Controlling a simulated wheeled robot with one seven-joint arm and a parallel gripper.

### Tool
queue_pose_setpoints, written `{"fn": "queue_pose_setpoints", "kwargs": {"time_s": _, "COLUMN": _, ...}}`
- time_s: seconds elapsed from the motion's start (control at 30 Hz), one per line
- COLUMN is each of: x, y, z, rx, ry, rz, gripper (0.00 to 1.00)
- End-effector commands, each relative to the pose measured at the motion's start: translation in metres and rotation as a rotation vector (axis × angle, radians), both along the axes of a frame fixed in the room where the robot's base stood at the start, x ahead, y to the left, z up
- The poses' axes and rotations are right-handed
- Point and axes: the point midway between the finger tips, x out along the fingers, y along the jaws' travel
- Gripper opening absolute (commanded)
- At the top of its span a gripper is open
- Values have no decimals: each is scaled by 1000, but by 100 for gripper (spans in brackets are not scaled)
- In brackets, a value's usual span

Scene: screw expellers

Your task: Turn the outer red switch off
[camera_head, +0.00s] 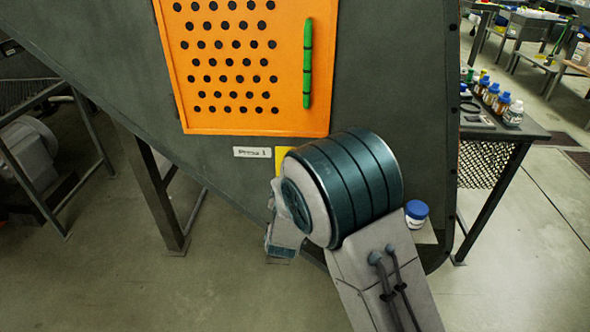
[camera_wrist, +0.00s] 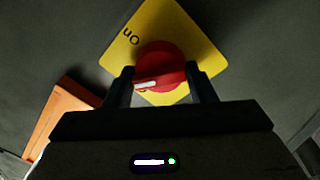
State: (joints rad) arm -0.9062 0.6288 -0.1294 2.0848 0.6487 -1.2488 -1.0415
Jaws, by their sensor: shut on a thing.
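The red rotary switch (camera_wrist: 163,66) sits on a yellow plate (camera_wrist: 182,28) in the wrist view. The word "On" shows on the plate at the upper left of the knob. A white mark on the knob points to the lower left. The fingers of my gripper (camera_wrist: 163,85) are on either side of the knob, shut on it. In the head view only a bit of the yellow plate (camera_head: 283,160) shows; my arm hides the knob. My gripper (camera_head: 280,250) is partly hidden there too.
An orange perforated panel (camera_head: 285,100) with a green handle (camera_head: 308,65) is above the switch. A "Press 1" label (camera_head: 252,152) is left of the plate. A blue-lidded jar (camera_head: 416,213) stands right of my arm. A side table (camera_head: 500,128) holds several bottles.

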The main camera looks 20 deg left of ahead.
Motion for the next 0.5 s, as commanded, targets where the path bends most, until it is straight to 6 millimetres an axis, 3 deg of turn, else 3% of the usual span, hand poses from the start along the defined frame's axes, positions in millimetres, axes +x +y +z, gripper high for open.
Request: {"fn": "queue_pose_setpoints", "kwargs": {"time_s": 0.5, "x": -2, "y": 3, "z": -2, "rx": -401, "ry": -94, "rz": 8, "gripper": 28}}
